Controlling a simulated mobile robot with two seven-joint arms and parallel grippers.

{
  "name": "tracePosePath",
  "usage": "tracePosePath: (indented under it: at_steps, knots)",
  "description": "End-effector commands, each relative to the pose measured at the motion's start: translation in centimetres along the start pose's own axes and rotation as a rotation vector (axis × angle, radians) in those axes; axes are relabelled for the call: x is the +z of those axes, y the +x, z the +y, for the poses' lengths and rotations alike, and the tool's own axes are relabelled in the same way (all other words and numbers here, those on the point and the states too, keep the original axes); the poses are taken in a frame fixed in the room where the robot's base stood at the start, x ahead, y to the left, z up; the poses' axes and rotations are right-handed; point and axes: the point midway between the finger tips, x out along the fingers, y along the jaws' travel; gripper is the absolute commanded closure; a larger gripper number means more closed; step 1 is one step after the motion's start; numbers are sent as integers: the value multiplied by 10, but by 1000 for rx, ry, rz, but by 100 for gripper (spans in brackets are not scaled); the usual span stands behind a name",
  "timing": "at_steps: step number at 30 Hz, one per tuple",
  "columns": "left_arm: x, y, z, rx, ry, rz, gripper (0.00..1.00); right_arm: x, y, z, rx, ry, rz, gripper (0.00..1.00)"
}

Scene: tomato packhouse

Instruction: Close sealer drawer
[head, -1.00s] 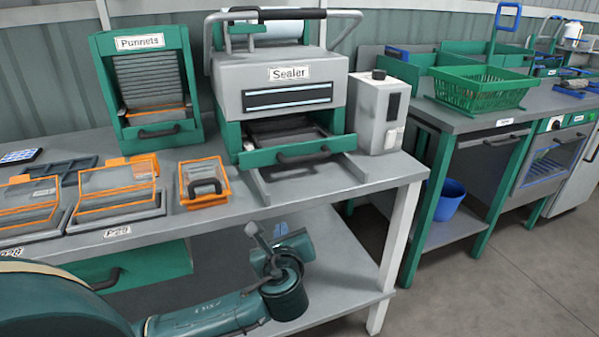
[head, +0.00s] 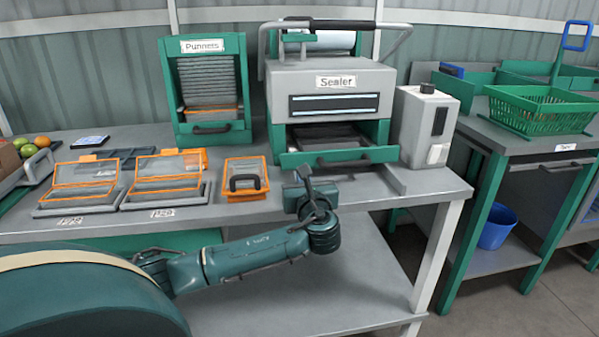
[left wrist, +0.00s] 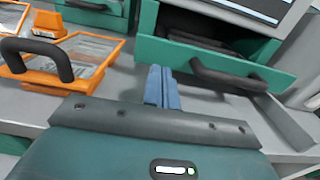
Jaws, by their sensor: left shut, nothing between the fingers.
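The sealer (head: 334,82) stands on the bench, with its drawer (head: 315,158) pulled part way out. The drawer's green front (left wrist: 158,52) and black bar handle (left wrist: 228,80) also show in the left wrist view. Inside the drawer is dark and only partly visible. My left gripper (head: 298,190) is at the bench's front edge, before the drawer's left part. In the left wrist view its blue fingers (left wrist: 162,86) are shut and empty, pointing at the drawer front left of the handle. Whether they touch it I cannot tell. My right gripper is out of view.
An orange-framed container with a black handle (head: 244,183) sits left of the drawer, near my left gripper. A punnet dispenser (head: 211,90) stands behind it. A grey-white box (head: 425,125) stands right of the sealer. The bench front edge lies beneath my gripper.

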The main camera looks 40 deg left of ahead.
Motion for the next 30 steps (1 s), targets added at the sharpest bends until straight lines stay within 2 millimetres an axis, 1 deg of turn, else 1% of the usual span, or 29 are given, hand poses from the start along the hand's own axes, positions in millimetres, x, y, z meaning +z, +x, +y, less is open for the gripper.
tracePosePath:
  at_steps: [1, 3, 7, 12, 23, 26, 30]
  knots:
    - [0, 11, 1, 4, -1, -2, 100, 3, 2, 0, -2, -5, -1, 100]
    - [0, 23, 1, 3, -1, -2, 100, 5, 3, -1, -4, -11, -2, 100]
    - [0, 39, 1, 2, -1, -1, 100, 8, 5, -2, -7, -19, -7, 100]
    - [0, 48, 0, 0, -1, 0, 100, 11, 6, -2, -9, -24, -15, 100]
    - [0, 49, 0, 0, -1, 0, 100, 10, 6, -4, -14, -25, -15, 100]
    - [2, 58, 0, 3, 0, -1, 100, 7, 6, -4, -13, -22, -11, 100]
    - [4, 84, 0, 4, -1, -1, 100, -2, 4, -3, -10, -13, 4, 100]
